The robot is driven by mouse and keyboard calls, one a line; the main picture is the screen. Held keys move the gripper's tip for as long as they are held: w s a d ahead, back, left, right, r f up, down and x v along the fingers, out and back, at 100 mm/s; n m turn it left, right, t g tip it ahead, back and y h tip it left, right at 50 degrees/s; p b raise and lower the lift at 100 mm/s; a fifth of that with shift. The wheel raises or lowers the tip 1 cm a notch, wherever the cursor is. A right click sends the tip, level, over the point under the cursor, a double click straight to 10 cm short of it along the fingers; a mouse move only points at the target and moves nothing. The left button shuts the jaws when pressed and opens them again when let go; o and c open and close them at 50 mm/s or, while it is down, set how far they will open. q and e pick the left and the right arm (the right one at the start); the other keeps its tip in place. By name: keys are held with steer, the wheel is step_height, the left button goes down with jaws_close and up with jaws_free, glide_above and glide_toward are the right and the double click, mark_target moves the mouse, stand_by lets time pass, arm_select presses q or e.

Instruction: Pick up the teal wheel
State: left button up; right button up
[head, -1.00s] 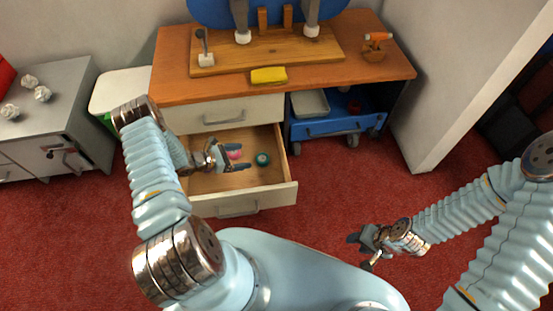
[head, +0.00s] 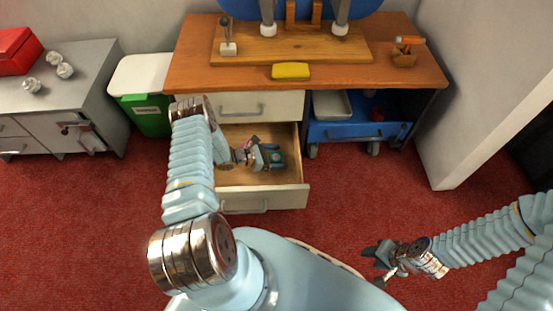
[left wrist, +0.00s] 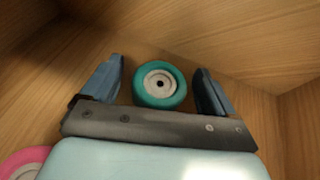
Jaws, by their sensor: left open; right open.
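The teal wheel (left wrist: 159,85), with a pale hub, lies in the open wooden drawer (head: 277,195). In the left wrist view it sits between the two blue fingers of my left gripper (left wrist: 160,88), with gaps on both sides. In the head view my left gripper (head: 276,156) is down in the drawer around the teal wheel (head: 276,156), open. My right gripper (head: 382,262) is open and empty, low over the red floor at the right. A pink wheel (left wrist: 22,163) shows partly at the left wrist view's lower left corner.
The drawer's walls stand close around my left gripper. A blue cart (head: 345,130) stands right of the drawer. A green bin (head: 150,115) stands left.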

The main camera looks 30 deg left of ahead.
arm_select(q)
steer(key=shift+c, duration=0.3)
steer(key=c, duration=1)
steer(key=shift+r, duration=0.1)
